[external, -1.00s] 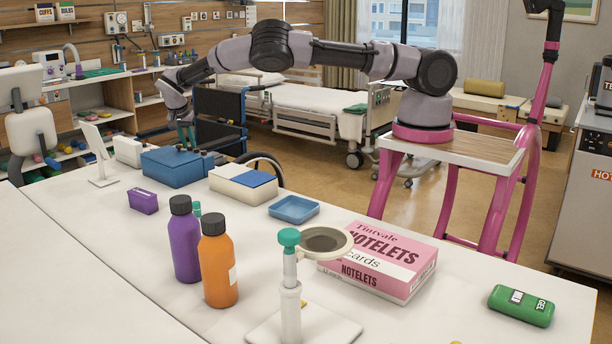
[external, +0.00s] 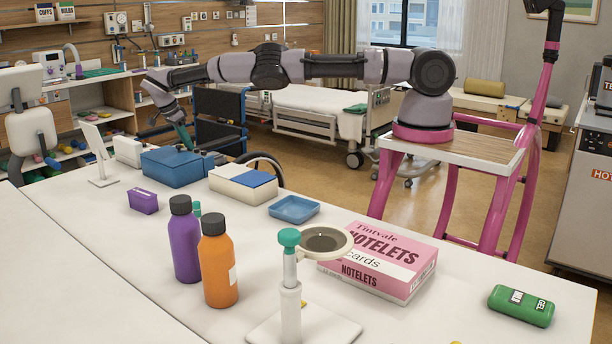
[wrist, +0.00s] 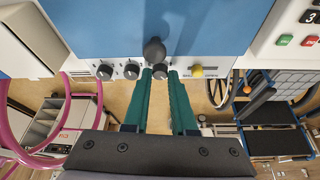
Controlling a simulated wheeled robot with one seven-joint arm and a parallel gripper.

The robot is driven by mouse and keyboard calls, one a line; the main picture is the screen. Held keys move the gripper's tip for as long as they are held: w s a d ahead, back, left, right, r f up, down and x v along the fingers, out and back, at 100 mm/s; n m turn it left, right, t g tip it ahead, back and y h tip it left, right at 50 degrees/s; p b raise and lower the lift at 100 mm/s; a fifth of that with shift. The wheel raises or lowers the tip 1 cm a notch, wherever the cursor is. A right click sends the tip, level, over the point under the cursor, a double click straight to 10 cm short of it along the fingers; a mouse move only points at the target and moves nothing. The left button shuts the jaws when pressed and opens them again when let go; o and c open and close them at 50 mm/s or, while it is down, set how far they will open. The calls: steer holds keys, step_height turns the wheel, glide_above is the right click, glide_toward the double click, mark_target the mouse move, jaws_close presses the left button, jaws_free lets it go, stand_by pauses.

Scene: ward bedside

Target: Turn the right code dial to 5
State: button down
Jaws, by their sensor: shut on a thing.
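The blue box (external: 174,167) stands on the white counter in the external view; its dial side faces away there. In the wrist view, the blue box (wrist: 120,30) has a pale front strip with three small dark dials in a row. The left dial (wrist: 104,72) and middle dial (wrist: 131,71) are free. The right code dial (wrist: 160,71) sits between the green fingertips of my gripper (wrist: 160,78), which is shut on it. A dark round knob (wrist: 154,50) is just above it. No dial number is readable. My gripper (external: 188,148) reaches down behind the box in the external view.
A yellow knob (wrist: 197,71) is close beside the right dial. A white box with a blue panel (external: 244,184) stands right of the blue box, and a white device (external: 130,151) stands left. A wheelchair (external: 218,122) is behind the counter, near my arm.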

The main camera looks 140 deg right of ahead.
steer(key=shift+w, duration=0.1)
stand_by(0.4)
steer(key=c, duration=1)
jaws_free()
step_height(320, 180, up, 10)
